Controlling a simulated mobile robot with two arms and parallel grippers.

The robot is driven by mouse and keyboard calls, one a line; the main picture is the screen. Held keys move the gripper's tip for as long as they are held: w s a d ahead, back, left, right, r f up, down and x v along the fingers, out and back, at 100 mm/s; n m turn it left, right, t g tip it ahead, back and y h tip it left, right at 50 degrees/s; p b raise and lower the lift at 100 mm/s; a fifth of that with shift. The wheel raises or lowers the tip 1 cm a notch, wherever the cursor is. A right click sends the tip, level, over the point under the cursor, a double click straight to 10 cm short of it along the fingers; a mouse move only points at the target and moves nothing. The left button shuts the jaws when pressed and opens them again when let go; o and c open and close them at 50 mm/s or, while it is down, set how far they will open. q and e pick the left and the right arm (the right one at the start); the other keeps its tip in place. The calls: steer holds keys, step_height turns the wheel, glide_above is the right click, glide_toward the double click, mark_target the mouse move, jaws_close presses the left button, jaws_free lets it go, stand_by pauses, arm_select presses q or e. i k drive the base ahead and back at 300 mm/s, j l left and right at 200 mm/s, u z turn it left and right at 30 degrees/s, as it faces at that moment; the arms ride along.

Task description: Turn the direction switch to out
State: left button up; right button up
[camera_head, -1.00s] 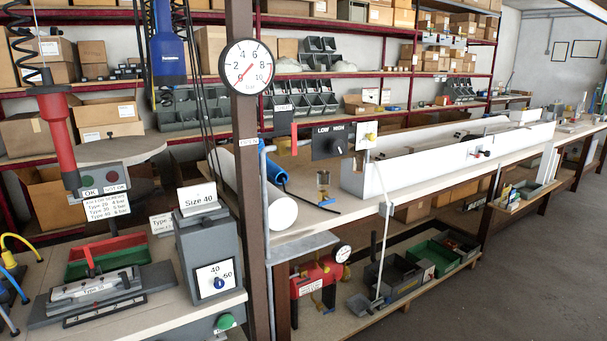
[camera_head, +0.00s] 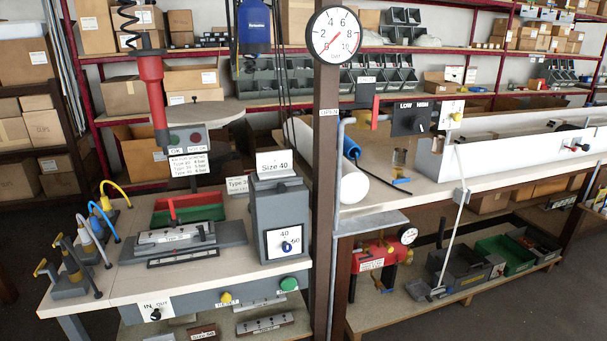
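The direction switch (camera_head: 156,314) is a small black knob on a white plate marked IN and OUT. It sits on the grey front panel of the left workbench, near the panel's left end. The knob is too small to tell for sure which word it points to. Neither of my grippers shows in the head view.
The same panel carries a yellow button (camera_head: 225,298) marked RESET and a green button (camera_head: 289,284). Above it, the bench holds a grey Size 40 box (camera_head: 280,215) and a metal fixture (camera_head: 175,238). A brown post (camera_head: 326,170) with a gauge stands right of the bench. Dark floor is open at lower right.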

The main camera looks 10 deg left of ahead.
mark_target(156, 316)
steer(key=u, duration=1.25)
